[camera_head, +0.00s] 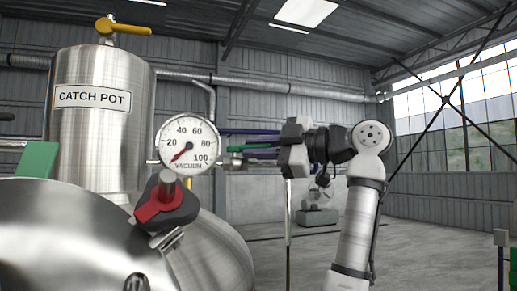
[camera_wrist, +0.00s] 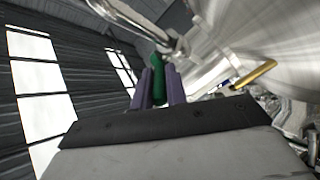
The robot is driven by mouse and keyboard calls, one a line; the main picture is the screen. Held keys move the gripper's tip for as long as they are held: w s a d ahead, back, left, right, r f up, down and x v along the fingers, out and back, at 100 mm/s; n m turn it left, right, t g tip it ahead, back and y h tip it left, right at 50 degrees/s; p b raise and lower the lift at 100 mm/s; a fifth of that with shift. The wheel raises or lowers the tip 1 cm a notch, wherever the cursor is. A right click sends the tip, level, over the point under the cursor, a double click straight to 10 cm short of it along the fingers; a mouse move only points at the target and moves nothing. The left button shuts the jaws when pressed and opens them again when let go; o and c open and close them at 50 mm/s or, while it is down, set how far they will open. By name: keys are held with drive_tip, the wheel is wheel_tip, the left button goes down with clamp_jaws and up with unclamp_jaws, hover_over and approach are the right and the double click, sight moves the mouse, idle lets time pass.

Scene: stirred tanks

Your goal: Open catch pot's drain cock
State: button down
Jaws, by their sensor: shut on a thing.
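The catch pot (camera_head: 92,140) is a tall steel cylinder with a black-lettered label at the left of the head view. A green handle (camera_head: 234,149) shows to the right of it, behind the gauge; I take it for the drain cock's handle, but no label confirms this. My gripper (camera_head: 236,144) reaches in from the right with its purple fingers shut on the green handle. In the wrist view, the green handle (camera_wrist: 158,80) sits between the two fingers (camera_wrist: 159,74), below a steel fitting (camera_wrist: 165,42). The cock's body is mostly hidden in the head view.
A vacuum gauge (camera_head: 188,142), needle low, stands close left of the fingers. A red-handled valve (camera_head: 165,202) sits on the steel tank (camera_head: 70,240) in front. A yellow lever (camera_head: 122,27) tops the catch pot. A green block (camera_head: 38,160) is at left.

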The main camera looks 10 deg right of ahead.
drive_tip(key=shift+w+d+n+g+y, duration=0.2)
drive_tip(key=shift+w+n+g+y, duration=0.1)
drive_tip(key=shift+n+g+y, duration=0.55)
drive_tip(key=shift+g, duration=0.25)
drive_tip(key=c, duration=1.4)
unclamp_jaws()
drive_tip(key=shift+d, duration=0.1)
drive_tip(key=v, duration=1.3)
drive_tip(key=shift+s+d, duration=0.25)
drive_tip(key=shift+r, duration=0.1)
